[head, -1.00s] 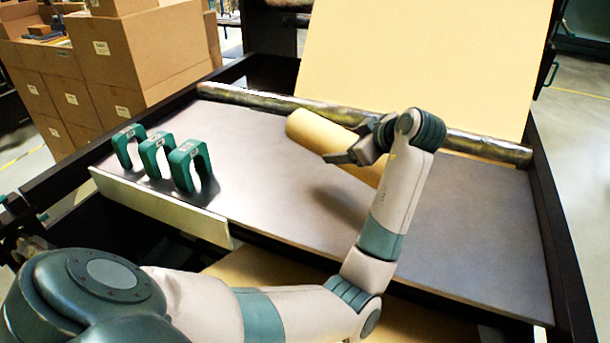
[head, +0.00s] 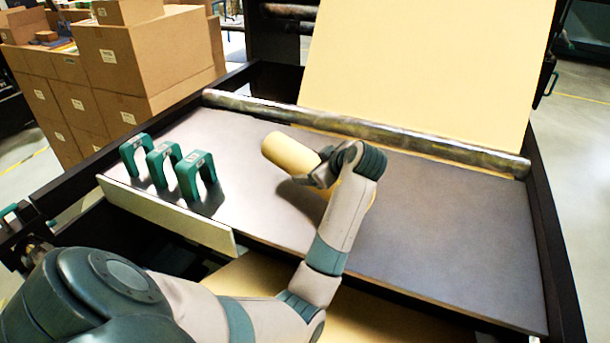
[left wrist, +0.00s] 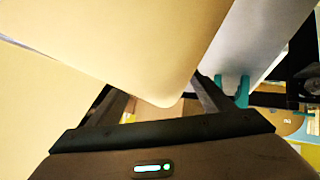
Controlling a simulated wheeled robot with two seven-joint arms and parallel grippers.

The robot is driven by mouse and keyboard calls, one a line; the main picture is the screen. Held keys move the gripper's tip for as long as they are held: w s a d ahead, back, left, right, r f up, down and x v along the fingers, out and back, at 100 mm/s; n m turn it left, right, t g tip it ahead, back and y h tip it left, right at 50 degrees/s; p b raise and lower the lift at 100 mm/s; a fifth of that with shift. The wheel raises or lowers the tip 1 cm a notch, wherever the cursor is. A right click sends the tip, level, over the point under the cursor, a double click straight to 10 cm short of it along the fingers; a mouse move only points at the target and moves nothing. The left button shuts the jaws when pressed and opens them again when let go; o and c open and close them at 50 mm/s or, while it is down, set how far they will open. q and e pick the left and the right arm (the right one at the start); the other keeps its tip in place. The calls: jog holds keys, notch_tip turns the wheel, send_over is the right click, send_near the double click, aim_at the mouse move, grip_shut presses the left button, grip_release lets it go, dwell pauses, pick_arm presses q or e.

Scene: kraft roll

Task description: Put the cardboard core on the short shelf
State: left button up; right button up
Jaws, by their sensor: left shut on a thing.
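The cardboard core (head: 288,152) is a tan tube. My left gripper (head: 324,174) is shut on it and holds it tilted over the grey tabletop (head: 435,230), apparently just above it. My gripper hides part of the core. In the left wrist view the core (left wrist: 135,45) fills the upper middle, between the fingers of my left gripper (left wrist: 160,102). I cannot tell for sure which surface is the short shelf; a pale ledge (head: 165,214) runs along the table's near left edge. My right gripper is not in view.
Several green clamp-shaped pieces (head: 162,165) stand on the left of the tabletop. A dark metal roller (head: 400,137) crosses the back, below a tan paper sheet (head: 425,60). Cardboard boxes (head: 145,60) are stacked beyond the left. The tabletop's right side is clear.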

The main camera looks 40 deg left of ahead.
pick_arm(q)
jog(key=shift+s+a+f, duration=0.2)
jog(key=shift+a+f, duration=0.1)
jog(key=shift+a, duration=0.3)
jog(key=shift+s+a+f, duration=0.15)
jog(key=shift+a+f, duration=0.15)
jog(key=shift+a, duration=0.25)
jog(key=shift+f+p, duration=1.1)
jog(key=shift+f, duration=0.95)
jog(key=o, duration=1.5)
jog(key=shift+d, duration=0.1)
